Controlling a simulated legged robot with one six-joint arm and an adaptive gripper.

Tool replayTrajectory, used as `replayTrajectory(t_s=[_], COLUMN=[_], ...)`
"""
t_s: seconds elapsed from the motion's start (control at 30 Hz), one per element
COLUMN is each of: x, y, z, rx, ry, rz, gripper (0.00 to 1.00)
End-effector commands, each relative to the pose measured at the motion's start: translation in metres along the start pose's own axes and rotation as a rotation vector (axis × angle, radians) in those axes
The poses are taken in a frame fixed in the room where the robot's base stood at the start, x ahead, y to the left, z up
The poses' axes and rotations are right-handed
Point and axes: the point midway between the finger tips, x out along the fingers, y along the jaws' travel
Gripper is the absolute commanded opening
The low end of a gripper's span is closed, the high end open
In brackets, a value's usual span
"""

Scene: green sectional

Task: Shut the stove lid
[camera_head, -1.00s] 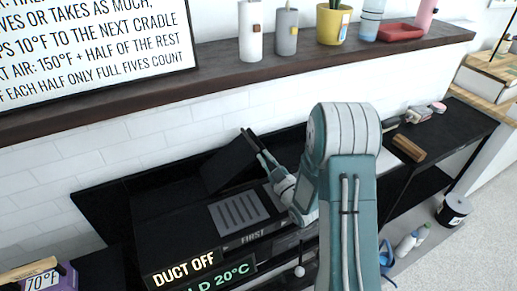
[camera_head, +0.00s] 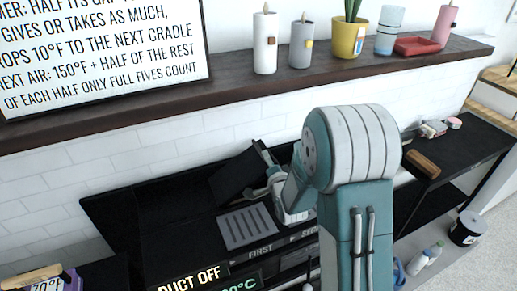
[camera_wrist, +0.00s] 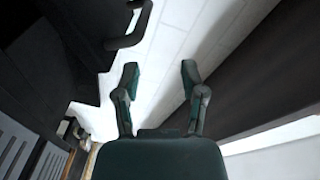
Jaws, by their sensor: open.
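The stove lid (camera_head: 232,176) is a dark flat panel. It stands raised and tilted behind the slotted grate (camera_head: 247,228) on the black stove top. In the wrist view, a dark panel that looks like the lid (camera_wrist: 75,28) fills the upper left, with a bar handle (camera_wrist: 130,30) on its edge. My gripper (camera_wrist: 160,70) is open, with nothing between its fingers. In the head view my gripper (camera_head: 262,156) is beside the right edge of the lid. I cannot tell whether it touches the lid. My arm hides part of the stove to the right.
A dark wall shelf (camera_head: 230,85) runs above the stove, holding candles, a yellow pot (camera_head: 347,38) and a red tray (camera_head: 416,45). A lettered sign (camera_head: 100,50) stands at left. A wooden block (camera_head: 423,165) lies on the right counter. White tiled wall is behind.

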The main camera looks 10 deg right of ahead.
Motion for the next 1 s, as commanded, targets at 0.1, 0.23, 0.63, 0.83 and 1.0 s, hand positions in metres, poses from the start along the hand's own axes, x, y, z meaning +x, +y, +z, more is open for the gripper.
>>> replayTrajectory(t_s=[0.1,0.23,0.63,0.83,1.0], x=[-0.001,-0.004,-0.015,-0.013,0.009], y=[-0.003,-0.005,-0.007,-0.006,0.000], z=[0.004,0.008,0.021,0.022,0.021], rx=[0.241,0.495,1.133,1.205,1.203], ry=[0.017,0.046,0.161,0.178,0.178], rz=[0.053,0.106,0.216,0.226,0.227], gripper=[0.54,0.54,0.54,0.54,0.54])
